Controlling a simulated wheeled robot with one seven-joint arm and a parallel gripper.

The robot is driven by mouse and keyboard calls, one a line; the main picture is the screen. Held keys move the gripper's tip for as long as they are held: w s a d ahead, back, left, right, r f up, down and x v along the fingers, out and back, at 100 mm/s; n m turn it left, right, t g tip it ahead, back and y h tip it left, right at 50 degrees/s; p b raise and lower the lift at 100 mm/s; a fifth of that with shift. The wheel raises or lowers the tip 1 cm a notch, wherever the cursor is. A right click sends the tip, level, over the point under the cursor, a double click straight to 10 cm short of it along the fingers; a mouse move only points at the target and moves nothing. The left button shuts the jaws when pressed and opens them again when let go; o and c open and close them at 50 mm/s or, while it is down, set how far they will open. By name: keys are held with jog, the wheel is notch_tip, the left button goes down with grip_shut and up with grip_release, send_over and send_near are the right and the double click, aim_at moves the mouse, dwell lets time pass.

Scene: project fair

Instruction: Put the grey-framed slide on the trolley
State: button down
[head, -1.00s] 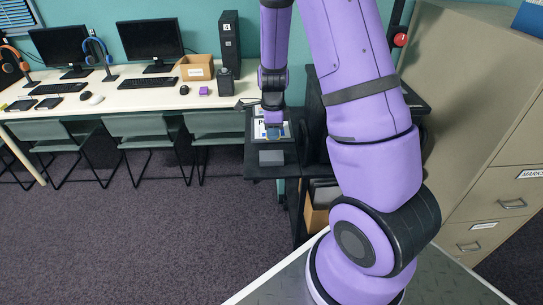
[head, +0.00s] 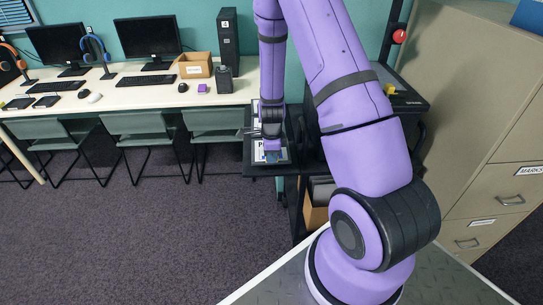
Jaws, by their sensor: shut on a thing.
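My gripper (head: 272,152) is seen from above and behind, low over the black trolley top (head: 256,170). It is shut on a pale card with a grey edge and a dark letter P, which looks like the grey-framed slide (head: 258,151). A small blue patch shows at the fingertips. The gripper and wrist hide much of the slide. It lies close to the trolley top, but I cannot tell whether it touches.
A white desk (head: 130,98) with monitors, keyboards and a cardboard box (head: 196,65) runs along the left wall, with grey chairs (head: 138,126) before it. Filing cabinets (head: 470,120) stand at right. The floor at left is clear.

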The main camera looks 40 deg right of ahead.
jog(key=shift+f, duration=0.15)
jog(key=c, duration=1.2)
grip_release()
jog(key=s+a+r+n+t, duration=0.1)
jog(key=s+a+r+n, duration=0.2)
jog(key=r, duration=0.8)
jog(key=s+a+r+n+t+y, duration=0.1)
jog(key=s+a+r+n, duration=0.3)
jog(key=r, duration=0.6)
jog(key=a+r+n+t, duration=0.15)
jog(key=r+n, duration=0.35)
jog(key=r, duration=0.6)
jog(key=s+a+r+n+t, duration=0.1)
jog(key=s+a+r+n, duration=0.1)
jog(key=s+r+n, duration=0.3)
jog(key=s+a+r+n+h, duration=0.1)
jog(key=s+r+n, duration=0.4)
jog(key=s, duration=0.6)
jog(key=shift+a+r+n+t, duration=0.3)
jog(key=shift+a+n, duration=0.5)
jog(key=shift+n, duration=0.6)
